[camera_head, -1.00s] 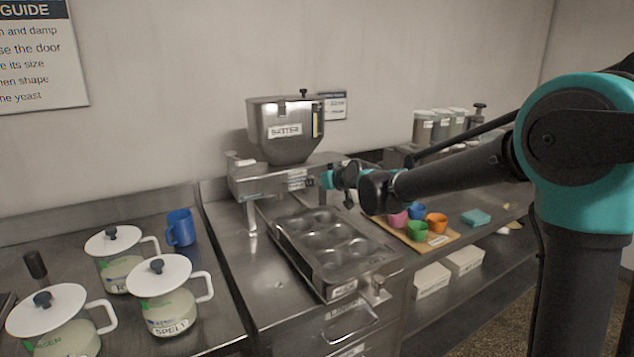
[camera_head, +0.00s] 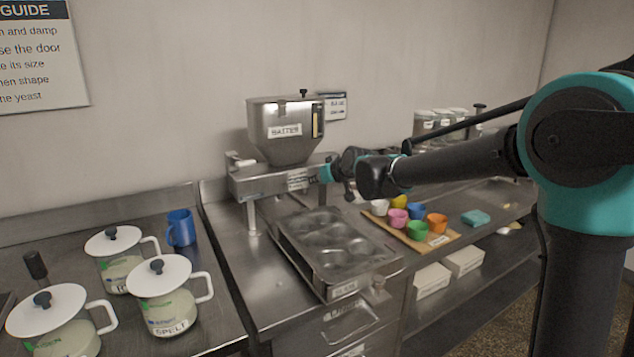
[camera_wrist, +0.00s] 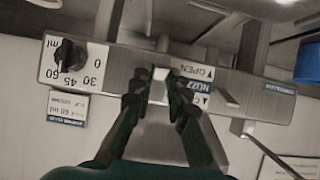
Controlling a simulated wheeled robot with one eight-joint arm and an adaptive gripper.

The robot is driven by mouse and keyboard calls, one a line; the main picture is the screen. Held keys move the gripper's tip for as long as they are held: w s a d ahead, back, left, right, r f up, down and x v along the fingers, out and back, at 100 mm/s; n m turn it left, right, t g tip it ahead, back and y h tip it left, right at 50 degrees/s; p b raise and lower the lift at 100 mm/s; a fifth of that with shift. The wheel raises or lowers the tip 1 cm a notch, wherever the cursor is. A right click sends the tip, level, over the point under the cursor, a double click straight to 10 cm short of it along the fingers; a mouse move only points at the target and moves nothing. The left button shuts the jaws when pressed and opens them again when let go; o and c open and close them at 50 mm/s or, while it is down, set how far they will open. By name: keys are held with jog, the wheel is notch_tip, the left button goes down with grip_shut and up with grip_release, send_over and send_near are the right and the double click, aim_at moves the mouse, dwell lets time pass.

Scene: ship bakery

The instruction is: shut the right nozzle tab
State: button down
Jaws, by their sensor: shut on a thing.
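The batter depositor (camera_head: 284,132) stands against the wall with its hopper above a horizontal front bar. In the wrist view, which is upside down, the front bar (camera_wrist: 120,68) carries a volume dial and a nozzle label with OPEN and an arrow. My gripper (camera_head: 326,174) is at the right part of the bar. In the wrist view my gripper (camera_wrist: 161,76) has its fingertips close together around a small pale piece, the right nozzle tab (camera_wrist: 160,73), beside the OPEN label. The fingers hide most of the tab, so its exact position is unclear.
A muffin tray (camera_head: 330,292) sits below the depositor. Coloured cups stand on a wooden board (camera_head: 440,244) to the right. Lidded jars (camera_head: 168,305) and a blue mug (camera_head: 180,228) are on the left counter. Canisters (camera_head: 424,122) stand at the back right.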

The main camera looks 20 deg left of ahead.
aim_at(314, 169)
jog(key=g+h, duration=0.1)
jog(key=r+g+h, duration=0.1)
jog(key=h, duration=0.1)
jog(key=shift+w+a+r+g, duration=0.25)
jog(key=shift+r+g, duration=0.05)
jog(key=shift+g, duration=0.1)
jog(key=shift+w+a+r+g+h, duration=0.15)
jog(key=shift+a+r+g+h, duration=0.1)
jog(key=shift+g+h, duration=0.5)
jog(key=shift+w+a+r+g+h, duration=0.1)
jog(key=shift+r+g+h, duration=0.15)
jog(key=shift+g+h, duration=0.5)
jog(key=c, duration=1.5)
grip_release()
jog(key=shift+r, duration=0.1)
jog(key=v, duration=1.1)
jog(key=shift+s+r, duration=0.15)
jog(key=shift+r, duration=0.2)
